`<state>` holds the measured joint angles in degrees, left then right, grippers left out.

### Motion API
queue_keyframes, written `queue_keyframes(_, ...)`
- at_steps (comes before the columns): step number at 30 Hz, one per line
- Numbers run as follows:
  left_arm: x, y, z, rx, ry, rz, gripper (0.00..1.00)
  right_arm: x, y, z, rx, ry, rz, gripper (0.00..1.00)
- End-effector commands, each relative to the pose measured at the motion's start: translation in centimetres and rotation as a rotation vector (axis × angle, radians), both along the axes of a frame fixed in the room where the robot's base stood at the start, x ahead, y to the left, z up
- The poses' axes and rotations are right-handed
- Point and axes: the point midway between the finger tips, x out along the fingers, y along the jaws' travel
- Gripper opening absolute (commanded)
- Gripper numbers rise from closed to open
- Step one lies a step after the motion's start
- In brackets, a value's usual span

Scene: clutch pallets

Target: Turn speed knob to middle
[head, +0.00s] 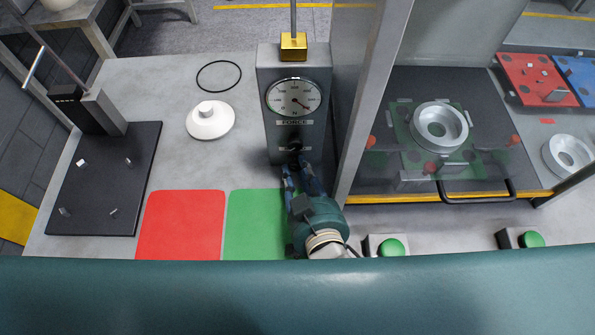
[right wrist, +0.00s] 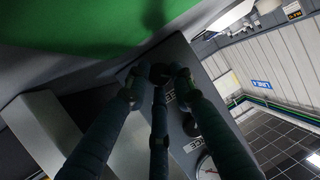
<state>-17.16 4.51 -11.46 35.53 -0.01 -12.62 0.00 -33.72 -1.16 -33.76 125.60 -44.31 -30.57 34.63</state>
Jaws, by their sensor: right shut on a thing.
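The speed knob (head: 295,145) is a small dark knob on the lower front of the grey press column (head: 268,110), below the round force dial (head: 294,97). My right gripper (head: 297,166) reaches up to it from below and is shut on it. In the right wrist view the fingertips of the right gripper (right wrist: 160,75) close around the dark knob (right wrist: 158,71), beside a partly hidden label. The knob's pointer is hidden, so its setting cannot be read. My left gripper is not in view.
A white disc part (head: 210,120) and a black ring (head: 218,76) lie left of the column. A red mat (head: 180,225) and a green mat (head: 254,220) lie in front. A glass-fronted enclosure with a dark handle (head: 477,193) stands close on the right. Green buttons (head: 392,247) are nearby.

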Motion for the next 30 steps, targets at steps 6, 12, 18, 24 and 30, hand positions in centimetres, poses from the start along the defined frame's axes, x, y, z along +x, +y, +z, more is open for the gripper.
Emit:
queue_keyframes(6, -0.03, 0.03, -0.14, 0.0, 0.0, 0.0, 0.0, -0.25, -0.17, -0.82, 0.023, 0.017, -0.002, 0.0)
queue_keyframes(12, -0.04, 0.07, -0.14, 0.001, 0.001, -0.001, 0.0, -0.29, -0.15, -0.87, 0.026, 0.018, -0.002, 0.0)
queue_keyframes(18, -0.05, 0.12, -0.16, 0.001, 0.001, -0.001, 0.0, -0.3, -0.13, -0.88, 0.025, 0.018, -0.001, 0.27)
queue_keyframes(24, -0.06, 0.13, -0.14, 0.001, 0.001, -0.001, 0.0, -0.21, -0.06, -0.6, 0.028, 0.012, 0.0, 0.32)
queue_keyframes(30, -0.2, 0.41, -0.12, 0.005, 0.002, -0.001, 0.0, -0.99, -0.21, -0.25, 0.03, 0.012, 0.0, 0.32)
